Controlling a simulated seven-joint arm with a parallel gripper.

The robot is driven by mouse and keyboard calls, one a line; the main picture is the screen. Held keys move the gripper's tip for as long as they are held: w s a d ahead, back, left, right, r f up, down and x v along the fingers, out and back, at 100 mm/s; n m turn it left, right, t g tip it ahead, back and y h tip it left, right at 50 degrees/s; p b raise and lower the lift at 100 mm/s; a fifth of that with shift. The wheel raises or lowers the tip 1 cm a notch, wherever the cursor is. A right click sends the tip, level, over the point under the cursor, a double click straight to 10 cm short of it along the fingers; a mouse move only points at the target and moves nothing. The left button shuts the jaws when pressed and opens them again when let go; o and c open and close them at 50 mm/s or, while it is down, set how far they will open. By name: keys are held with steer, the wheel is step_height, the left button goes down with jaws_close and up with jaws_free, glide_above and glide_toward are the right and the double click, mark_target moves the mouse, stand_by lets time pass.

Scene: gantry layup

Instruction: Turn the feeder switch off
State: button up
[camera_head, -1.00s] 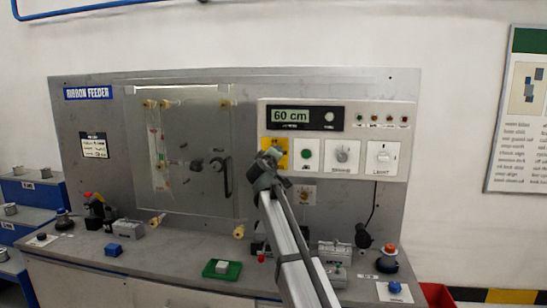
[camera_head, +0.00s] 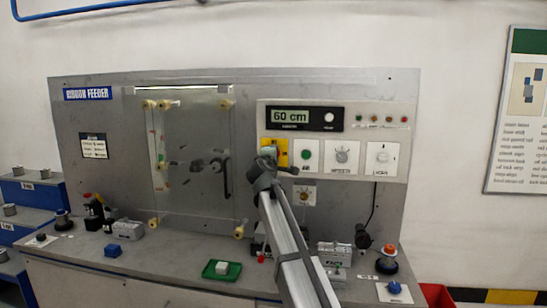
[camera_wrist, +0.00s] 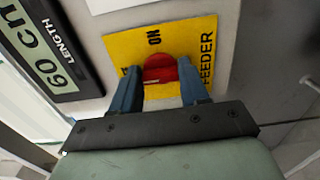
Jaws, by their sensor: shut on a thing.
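The feeder switch is a red knob (camera_wrist: 160,68) on a yellow plate (camera_wrist: 112,45) marked FEEDER and ON in the wrist view. A second mark on the plate is mostly hidden by a finger. My gripper (camera_wrist: 158,74) has one blue finger on each side of the knob and is shut on it. In the head view my gripper (camera_head: 267,158) is in front of the yellow plate (camera_head: 282,146) at the left of the control panel and hides the knob.
The length display (camera_head: 291,117) reads 60 cm above the plate. A green button (camera_head: 307,155) and two white dials, one marked LIGHT (camera_head: 382,156), sit to the right. A clear door (camera_head: 190,155) with a dark handle is left. A green tray (camera_head: 222,270) lies on the bench.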

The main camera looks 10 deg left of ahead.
stand_by(0.3)
steer(key=o, duration=1.1)
steer(key=shift+c, duration=0.2)
steer(key=s, duration=1.3)
steer(key=shift+s, duration=0.4)
